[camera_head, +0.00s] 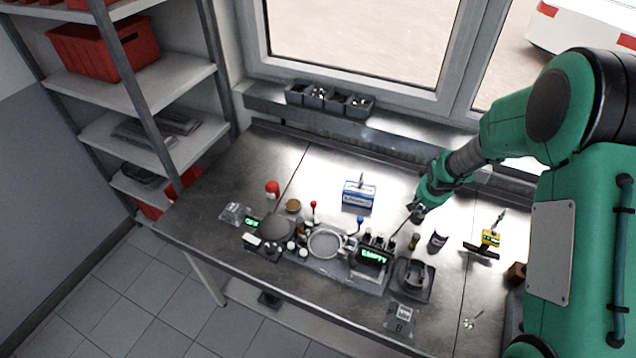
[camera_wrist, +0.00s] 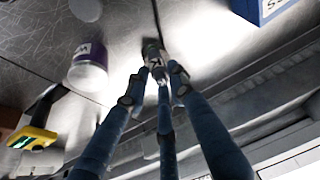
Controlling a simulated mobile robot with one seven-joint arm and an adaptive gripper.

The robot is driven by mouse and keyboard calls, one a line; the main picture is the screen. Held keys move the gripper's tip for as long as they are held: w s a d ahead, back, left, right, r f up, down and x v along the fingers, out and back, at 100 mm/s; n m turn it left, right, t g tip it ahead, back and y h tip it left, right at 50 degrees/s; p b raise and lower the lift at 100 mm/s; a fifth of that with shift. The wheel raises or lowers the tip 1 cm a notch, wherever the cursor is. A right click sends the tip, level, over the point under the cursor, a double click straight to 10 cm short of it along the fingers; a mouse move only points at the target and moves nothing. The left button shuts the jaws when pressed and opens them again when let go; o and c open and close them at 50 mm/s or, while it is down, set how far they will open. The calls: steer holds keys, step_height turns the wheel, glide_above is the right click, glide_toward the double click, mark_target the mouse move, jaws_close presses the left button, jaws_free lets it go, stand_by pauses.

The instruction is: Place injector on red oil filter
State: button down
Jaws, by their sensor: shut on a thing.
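My gripper (camera_head: 414,212) is at the end of my green arm, above the right half of the metal workbench (camera_head: 200,215). In the wrist view its fingers (camera_wrist: 158,80) are closed around a small dark and metallic injector (camera_wrist: 152,52). In the head view the injector is too small to make out clearly. The red oil filter (camera_head: 272,187) stands upright towards the left rear of the bench, well to the left of my gripper. It is not in the wrist view.
A blue box (camera_head: 359,196) stands between my gripper and the filter. A purple can (camera_head: 437,241) and a yellow tool (camera_head: 490,238) are to the right. Several engine parts fill the front middle. Grey bins (camera_head: 330,101) sit on the window ledge.

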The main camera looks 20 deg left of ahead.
steer(key=shift+r, duration=0.15)
step_height(320, 180, up, 13)
steer(key=s+a+n+p, duration=0.1)
steer(key=s+a, duration=0.6)
steer(key=a, duration=0.7)
steer(key=s+a+p, duration=0.1)
steer(key=s+a, duration=0.5)
steer(key=a, duration=0.9)
steer(key=s+a+n+p, duration=0.1)
steer(key=s+a, duration=0.6)
steer(key=a, duration=0.7)
steer(key=f, duration=0.5)
steer(key=shift+s+a+f, duration=0.2)
steer(key=shift+s+a, duration=0.05)
steer(key=shift+a, duration=0.05)
steer(key=shift+a, duration=0.1)
steer(key=w+a+f+p, duration=0.1)
steer(key=w+a+p, duration=0.1)
steer(key=w+a, duration=0.9)
steer(key=shift+a+f, duration=0.25)
steer(key=shift+s, duration=0.1)
